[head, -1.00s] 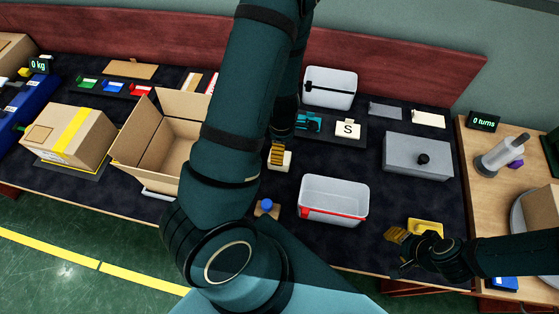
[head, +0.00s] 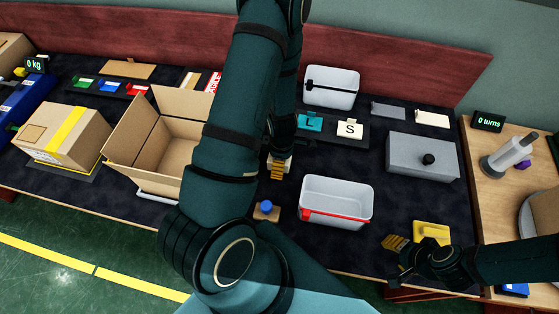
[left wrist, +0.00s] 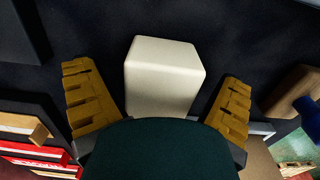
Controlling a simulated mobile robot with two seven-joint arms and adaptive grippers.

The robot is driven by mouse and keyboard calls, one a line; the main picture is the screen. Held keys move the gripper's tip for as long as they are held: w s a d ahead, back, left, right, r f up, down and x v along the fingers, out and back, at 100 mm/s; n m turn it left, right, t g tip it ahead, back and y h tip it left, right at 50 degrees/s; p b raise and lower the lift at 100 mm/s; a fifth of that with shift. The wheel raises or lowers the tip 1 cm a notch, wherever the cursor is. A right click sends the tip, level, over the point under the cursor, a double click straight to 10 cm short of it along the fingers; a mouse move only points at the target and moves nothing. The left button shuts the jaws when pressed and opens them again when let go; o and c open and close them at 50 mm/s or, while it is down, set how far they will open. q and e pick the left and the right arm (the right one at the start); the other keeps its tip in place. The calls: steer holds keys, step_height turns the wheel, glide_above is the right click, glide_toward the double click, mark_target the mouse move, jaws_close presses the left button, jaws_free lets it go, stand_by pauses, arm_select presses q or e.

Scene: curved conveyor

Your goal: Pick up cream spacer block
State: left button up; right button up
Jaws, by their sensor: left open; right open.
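The cream spacer block (left wrist: 160,75) stands on the dark mat, between the two open yellow fingers of my left gripper (left wrist: 157,105) in the left wrist view. Gaps show between the block and both fingers. In the head view the block (head: 288,163) is mostly hidden behind my left gripper (head: 277,170), and only a small pale part shows. My right gripper (head: 400,246) is open and empty beside a yellow object (head: 432,232) near the table's front edge, well to the right of the block.
A grey bin with a red front edge (head: 335,209) and a blue-knobbed wooden piece (head: 266,210) stand near the left gripper. An open cardboard box (head: 127,141) is to the left. A grey box with a black knob (head: 421,158) is to the right.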

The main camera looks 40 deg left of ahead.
arm_select(q)
steer(key=c, duration=1.2)
steer(key=shift+c, duration=0.2)
steer(key=shift+r, duration=0.2)
